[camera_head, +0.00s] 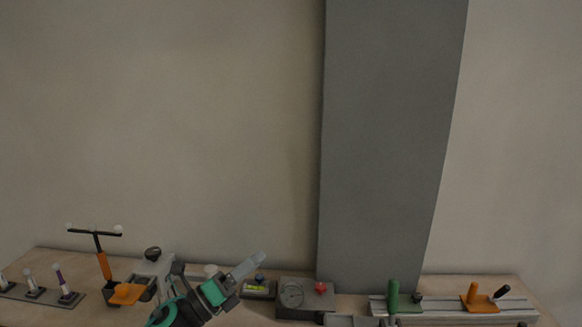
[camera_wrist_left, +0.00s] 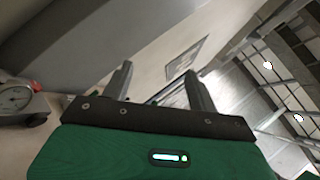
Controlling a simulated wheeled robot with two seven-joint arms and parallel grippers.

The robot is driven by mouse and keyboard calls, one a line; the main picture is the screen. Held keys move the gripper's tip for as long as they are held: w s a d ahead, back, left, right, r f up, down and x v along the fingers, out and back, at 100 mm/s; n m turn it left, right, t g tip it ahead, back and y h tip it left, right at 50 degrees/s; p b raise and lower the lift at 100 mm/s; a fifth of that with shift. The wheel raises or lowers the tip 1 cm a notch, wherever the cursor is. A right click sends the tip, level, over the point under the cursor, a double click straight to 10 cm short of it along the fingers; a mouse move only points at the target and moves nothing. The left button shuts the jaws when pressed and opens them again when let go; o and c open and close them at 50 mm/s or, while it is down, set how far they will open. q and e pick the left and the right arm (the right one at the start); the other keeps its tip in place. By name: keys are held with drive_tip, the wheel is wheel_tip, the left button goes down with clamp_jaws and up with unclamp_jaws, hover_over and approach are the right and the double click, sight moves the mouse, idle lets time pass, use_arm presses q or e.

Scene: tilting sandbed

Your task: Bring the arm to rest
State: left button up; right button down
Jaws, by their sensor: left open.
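My left gripper (camera_head: 245,267), on a green and grey arm, is low in the head view, over the front part of the bench. Its fingers point up and to the right. In the left wrist view the two dark fingers of my left gripper (camera_wrist_left: 160,85) stand apart with nothing between them. It is open and empty, and I see it touching nothing. My right gripper is in neither view.
A bench (camera_head: 345,305) runs along the wall. Near the gripper are a spirit level (camera_head: 257,289) and a grey dial gauge (camera_head: 292,294) with a red knob (camera_head: 321,287). A rail with a green handle (camera_head: 393,296) is right; an orange T-shaped tool (camera_head: 104,265) is left.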

use_arm(q)
drive_tip(key=s+a+f+n+t+y, duration=0.1)
drive_tip(key=s+a+f+n+y, duration=0.45)
drive_tip(key=f+n+y, duration=0.65)
drive_tip(key=s+a+f+n+y, duration=0.45)
drive_tip(key=a+f+n, duration=0.2)
drive_tip(key=n, duration=0.85)
drive_tip(key=s+a+f+n+g+y, duration=0.1)
drive_tip(key=s+f+n+g, duration=0.4)
drive_tip(key=s, duration=0.7)
drive_tip(key=s+a+f+n+g+y, duration=0.1)
drive_tip(key=s+a+f+n+g, duration=0.15)
drive_tip(key=s+f+g, duration=0.7)
wheel_tip(320, 180, down, 28)
drive_tip(key=s+t, duration=0.3)
drive_tip(key=s+a+f+g, duration=0.1)
drive_tip(key=s+a+f, duration=0.1)
drive_tip(key=s+f, duration=1.7)
drive_tip(key=shift+a+f, duration=0.35)
drive_tip(key=shift+f, duration=0.3)
drive_tip(key=shift+s, duration=0.1)
